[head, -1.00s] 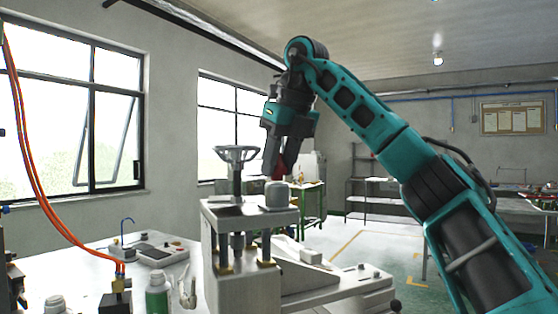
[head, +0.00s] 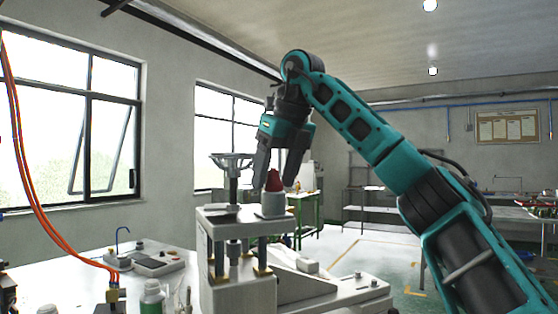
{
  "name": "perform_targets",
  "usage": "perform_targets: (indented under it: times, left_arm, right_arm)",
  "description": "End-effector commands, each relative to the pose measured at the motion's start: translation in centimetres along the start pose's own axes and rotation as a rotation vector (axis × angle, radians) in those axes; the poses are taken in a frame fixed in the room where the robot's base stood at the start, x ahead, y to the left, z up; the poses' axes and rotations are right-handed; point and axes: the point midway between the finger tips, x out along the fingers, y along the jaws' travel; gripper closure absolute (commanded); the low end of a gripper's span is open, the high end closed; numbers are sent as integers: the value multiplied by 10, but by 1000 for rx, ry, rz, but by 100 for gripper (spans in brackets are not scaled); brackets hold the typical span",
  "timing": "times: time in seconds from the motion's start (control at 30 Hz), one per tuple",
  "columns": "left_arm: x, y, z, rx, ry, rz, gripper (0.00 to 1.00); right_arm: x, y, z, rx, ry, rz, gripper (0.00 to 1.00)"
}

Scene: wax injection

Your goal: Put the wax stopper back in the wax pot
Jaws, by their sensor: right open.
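The wax stopper (head: 274,182) is red and tapers towards its top. It appears to sit upright on the wax pot (head: 273,204), a small grey cylinder on the press's upper plate. How deep it sits in the mouth cannot be seen. My right gripper (head: 275,186) points down above the pot with its dark fingers spread, one on each side of the stopper. A gap shows between the stopper and the right finger; the left finger's clearance is hard to judge. My left gripper is out of view.
The press (head: 240,285) has a handwheel (head: 232,160) just left of the pot. Orange hoses hang at far left. The air above the gripper is clear.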

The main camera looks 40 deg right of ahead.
Motion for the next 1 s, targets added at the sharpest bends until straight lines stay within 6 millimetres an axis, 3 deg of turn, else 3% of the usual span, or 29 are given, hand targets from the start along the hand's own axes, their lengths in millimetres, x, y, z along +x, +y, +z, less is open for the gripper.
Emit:
perform_targets:
  times: [0.17,0.4,0.57,1.0]
  left_arm:
    - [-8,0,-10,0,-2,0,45]
    - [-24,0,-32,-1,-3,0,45]
    - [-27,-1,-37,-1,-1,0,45]
    - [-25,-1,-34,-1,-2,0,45]
  right_arm:
    - [-27,0,2,0,-4,-1,34]
    - [-83,0,2,2,-5,-2,34]
    - [-107,0,1,1,-5,-1,34]
    - [-128,0,0,1,-1,0,34]
